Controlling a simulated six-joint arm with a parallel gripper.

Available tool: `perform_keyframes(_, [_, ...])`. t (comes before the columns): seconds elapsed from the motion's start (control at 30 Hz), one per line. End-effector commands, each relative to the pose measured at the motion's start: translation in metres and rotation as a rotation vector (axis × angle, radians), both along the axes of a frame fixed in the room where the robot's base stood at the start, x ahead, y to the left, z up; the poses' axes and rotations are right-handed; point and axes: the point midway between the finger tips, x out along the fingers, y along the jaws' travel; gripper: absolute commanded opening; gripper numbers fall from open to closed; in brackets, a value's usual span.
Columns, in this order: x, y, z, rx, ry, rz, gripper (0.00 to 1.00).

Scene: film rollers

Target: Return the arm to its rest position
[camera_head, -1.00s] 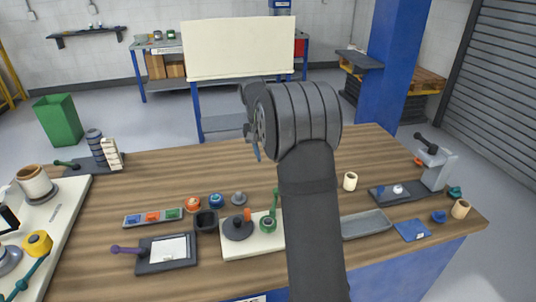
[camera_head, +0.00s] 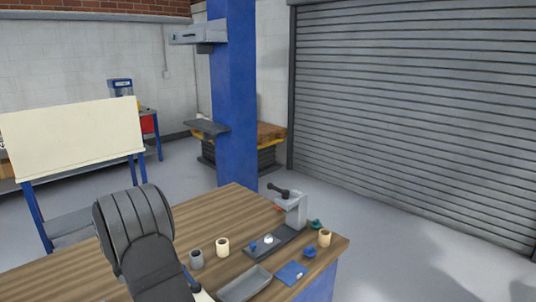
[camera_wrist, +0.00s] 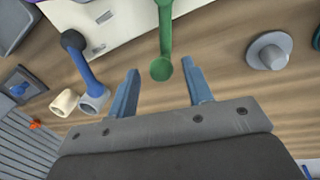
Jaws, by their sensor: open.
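My gripper (camera_wrist: 161,72) is open in the wrist view, its two blue fingers apart over the wooden bench. The round end of a green handle (camera_wrist: 164,35) appears between the fingertips; I cannot tell whether it is below them or at their height. Nothing is visibly clamped. In the head view my dark arm rises at the lower left of the bench, and the fingers are hidden there.
The bench (camera_head: 232,206) holds a cream roller (camera_head: 222,247), a grey roller (camera_head: 196,259), a grey tray (camera_head: 244,284), a blue pad (camera_head: 291,273) and a clamp stand (camera_head: 295,209). A grey knob (camera_wrist: 268,52) lies right of the fingers. A blue column (camera_head: 232,100) stands behind.

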Motion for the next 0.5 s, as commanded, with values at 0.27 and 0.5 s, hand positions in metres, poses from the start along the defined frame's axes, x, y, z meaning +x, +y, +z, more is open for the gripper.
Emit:
perform_keyframes(0.27, [0.002, -0.004, -0.023, -0.001, 0.001, 0.0, 0.46])
perform_keyframes(0.5, [0.002, -0.004, -0.025, 0.0, 0.0, 0.001, 0.46])
